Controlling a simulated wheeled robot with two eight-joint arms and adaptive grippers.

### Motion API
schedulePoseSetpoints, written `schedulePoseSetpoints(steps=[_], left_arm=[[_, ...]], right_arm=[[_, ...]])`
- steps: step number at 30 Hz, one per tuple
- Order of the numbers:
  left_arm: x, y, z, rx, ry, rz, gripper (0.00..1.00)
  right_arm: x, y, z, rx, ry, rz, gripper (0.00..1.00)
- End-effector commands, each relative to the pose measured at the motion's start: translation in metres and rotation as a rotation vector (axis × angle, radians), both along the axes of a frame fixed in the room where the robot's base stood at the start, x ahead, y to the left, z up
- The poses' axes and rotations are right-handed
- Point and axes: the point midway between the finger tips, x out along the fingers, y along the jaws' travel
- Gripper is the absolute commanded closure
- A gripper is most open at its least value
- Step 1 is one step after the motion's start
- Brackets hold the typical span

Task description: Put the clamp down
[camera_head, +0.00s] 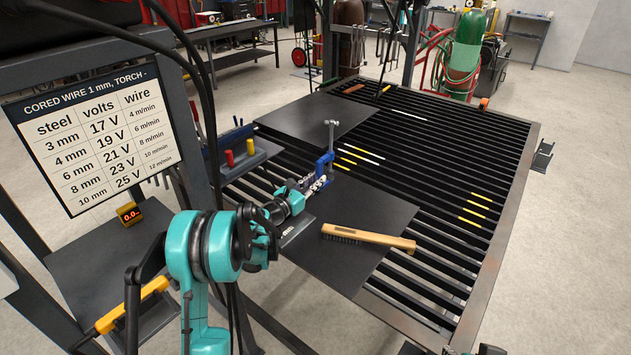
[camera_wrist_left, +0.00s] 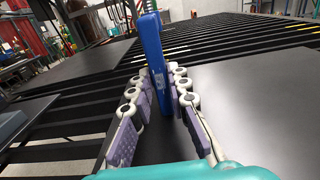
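The clamp is a blue bar with a grey metal screw part at its top; it shows in the head view (camera_head: 325,164) near the middle of the slatted table (camera_head: 440,150). My left gripper (camera_head: 318,183) has its fingers around the bar. In the left wrist view the blue clamp (camera_wrist_left: 154,50) stands roughly upright between the finger pads of the left gripper (camera_wrist_left: 161,92), which press on both sides. The clamp is over the near dark plate's (camera_head: 345,245) far edge; I cannot tell whether it touches anything below. My right gripper is not in view.
A wood-handled wire brush (camera_head: 368,238) lies on the near plate. A second dark plate (camera_head: 318,116) lies farther back. A rack with red and yellow handles (camera_head: 245,160) stands at the table's left edge. Several yellow and white strips lie on the slats. The slats at right are mostly clear.

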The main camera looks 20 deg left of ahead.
Motion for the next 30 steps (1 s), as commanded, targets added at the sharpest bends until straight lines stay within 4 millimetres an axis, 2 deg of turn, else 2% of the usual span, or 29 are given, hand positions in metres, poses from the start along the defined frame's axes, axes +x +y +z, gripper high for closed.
schedulePoseSetpoints(steps=[10, 14, 17, 24, 30], left_arm=[[0.000, 0.000, 0.001, 0.000, 0.000, 0.000, 0.64], [0.000, 0.000, 0.009, 0.000, 0.000, 0.000, 0.64], [-0.015, 0.007, 0.008, 0.000, 0.000, 0.003, 0.64], [-0.067, 0.025, 0.009, 0.000, 0.000, 0.004, 0.64], [-0.100, 0.037, 0.008, 0.000, 0.000, 0.003, 0.64]], right_arm=[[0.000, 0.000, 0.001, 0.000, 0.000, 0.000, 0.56], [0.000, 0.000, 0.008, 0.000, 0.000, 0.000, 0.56], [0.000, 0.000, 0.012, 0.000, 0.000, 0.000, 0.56], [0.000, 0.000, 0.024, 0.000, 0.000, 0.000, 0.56], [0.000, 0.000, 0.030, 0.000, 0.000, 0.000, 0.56]])
